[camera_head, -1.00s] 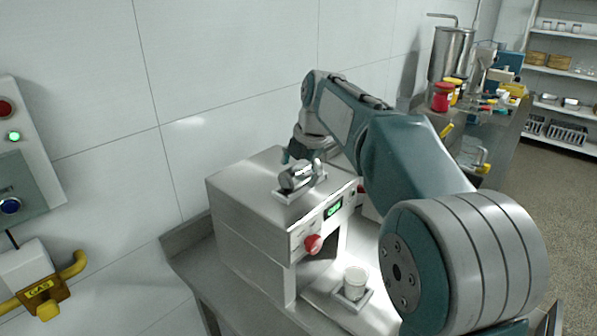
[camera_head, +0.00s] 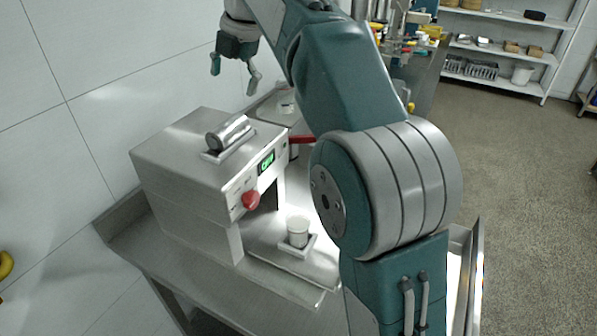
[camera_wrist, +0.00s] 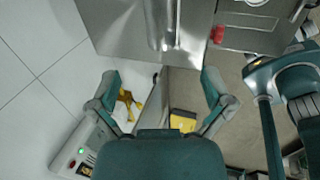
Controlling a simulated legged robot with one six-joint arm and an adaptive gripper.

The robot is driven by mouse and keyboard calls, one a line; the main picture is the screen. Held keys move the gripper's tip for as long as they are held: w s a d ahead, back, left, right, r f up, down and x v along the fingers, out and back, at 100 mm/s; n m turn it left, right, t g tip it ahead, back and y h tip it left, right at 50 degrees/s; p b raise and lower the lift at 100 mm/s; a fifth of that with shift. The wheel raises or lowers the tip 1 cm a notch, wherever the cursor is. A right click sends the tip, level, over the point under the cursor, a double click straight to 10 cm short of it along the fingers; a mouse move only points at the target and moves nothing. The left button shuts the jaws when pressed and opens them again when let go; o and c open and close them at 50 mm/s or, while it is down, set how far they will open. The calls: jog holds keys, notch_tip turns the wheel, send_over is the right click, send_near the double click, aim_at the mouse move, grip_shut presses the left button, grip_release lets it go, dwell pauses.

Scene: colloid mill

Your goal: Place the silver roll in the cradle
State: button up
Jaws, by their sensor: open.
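The silver roll (camera_head: 230,131) lies on the small cradle (camera_head: 213,157) on top of the steel mill housing (camera_head: 185,150). The cradle is mostly hidden under the roll, so full seating is hard to judge. My gripper (camera_head: 233,84) is open and empty, raised above and behind the housing, clear of the roll. In the wrist view the shiny roll (camera_wrist: 163,22) is at the top edge, beyond my gripper's spread fingers (camera_wrist: 158,84), with nothing between them.
The housing has a green display (camera_head: 267,163) and a red knob (camera_head: 250,200). A wall is on the left. Steel shelves (camera_head: 515,40) stand at the back right, with open floor in front.

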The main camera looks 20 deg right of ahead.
jog(key=s+d+f+m+t+h, duration=0.1)
jog(key=s+d+f+m, duration=0.2)
jog(key=s+f+m, duration=0.3)
jog(key=s+d+f+m+t, duration=0.1)
jog(key=s+d+f+m, duration=0.2)
jog(key=s+m, duration=0.9)
jog(key=s+d+f+m+t+h, duration=0.1)
jog(key=s+d+f+m, duration=0.2)
jog(key=s+f+m, duration=0.6)
jog(key=shift+s+f+h, duration=0.3)
jog(key=shift+s+f, duration=0.25)
jog(key=shift+s, duration=0.65)
